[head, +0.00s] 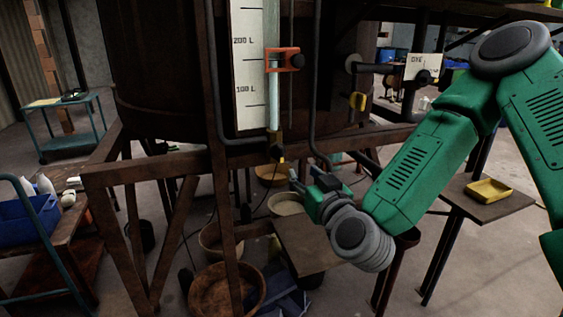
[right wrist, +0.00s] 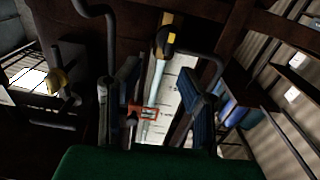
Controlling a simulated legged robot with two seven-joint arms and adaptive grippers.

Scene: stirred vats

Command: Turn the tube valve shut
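The tube valve (head: 277,153) sits at the foot of the clear sight tube (head: 274,105), a small brassy fitting with a dark, yellow-marked handle. In the right wrist view the valve (right wrist: 165,40) appears upside down, beyond my fingertips. Whether its handle is turned open or shut is too small to tell. My right gripper (head: 305,180) is below and slightly right of the valve, pointing up toward it and apart from it. In the right wrist view its blue-padded fingers (right wrist: 160,80) are spread with nothing between them. My left gripper is not in view.
The rusty vat frame's beam (head: 180,163) runs beside the valve, with grey pipes on both sides. An orange clamp (head: 285,60) sits higher on the tube. A yellow-handled valve (head: 357,101) is to the right. A small table (head: 305,245) and buckets stand below.

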